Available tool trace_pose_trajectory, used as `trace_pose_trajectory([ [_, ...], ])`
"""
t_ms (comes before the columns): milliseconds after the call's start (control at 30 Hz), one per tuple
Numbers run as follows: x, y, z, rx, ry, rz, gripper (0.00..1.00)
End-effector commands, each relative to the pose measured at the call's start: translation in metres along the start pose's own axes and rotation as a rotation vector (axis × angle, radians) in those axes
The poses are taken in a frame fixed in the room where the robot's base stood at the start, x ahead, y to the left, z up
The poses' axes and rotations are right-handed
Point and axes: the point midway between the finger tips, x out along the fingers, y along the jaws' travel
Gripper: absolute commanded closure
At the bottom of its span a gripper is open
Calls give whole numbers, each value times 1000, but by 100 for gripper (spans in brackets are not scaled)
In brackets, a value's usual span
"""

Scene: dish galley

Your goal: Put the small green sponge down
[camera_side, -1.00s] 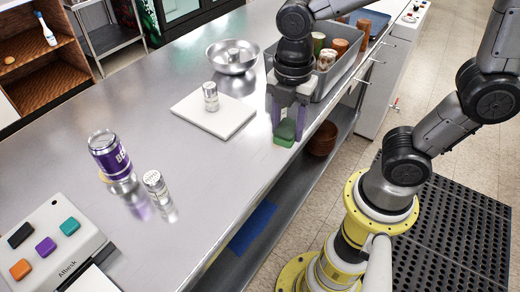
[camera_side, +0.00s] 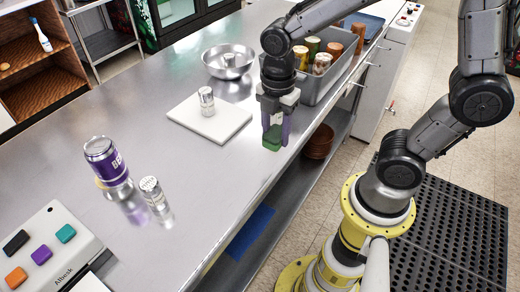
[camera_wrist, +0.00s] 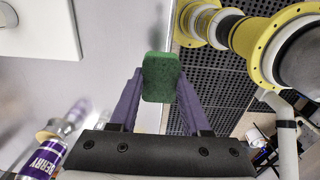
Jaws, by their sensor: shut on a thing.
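The small green sponge (camera_side: 272,138) is between the purple fingers of my gripper (camera_side: 274,130), near the front edge of the steel counter (camera_side: 205,190). My gripper is shut on it. In the wrist view the green sponge (camera_wrist: 160,77) sits between the fingertips of my gripper (camera_wrist: 160,85), with the counter's edge behind it. Whether the sponge touches the counter or hangs just above it, I cannot tell.
A white board (camera_side: 220,122) with a shaker (camera_side: 206,101) lies left of my gripper. A metal bowl (camera_side: 228,64) and a grey bin (camera_side: 318,85) of cups stand behind. A purple can (camera_side: 107,162) and another shaker (camera_side: 153,194) stand front left. The counter between is clear.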

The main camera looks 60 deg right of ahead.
Motion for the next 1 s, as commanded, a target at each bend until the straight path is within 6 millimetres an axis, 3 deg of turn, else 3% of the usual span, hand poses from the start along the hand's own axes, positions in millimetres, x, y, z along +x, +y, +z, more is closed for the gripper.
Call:
trace_pose_trajectory([
  [100,21,15,-2,0,-1,-6,100],
  [233,34,26,-4,0,0,-2,100],
  [400,43,34,-5,0,0,-2,100],
  [633,73,38,-5,0,-1,-4,100],
  [1000,78,38,-5,0,0,0,100],
])
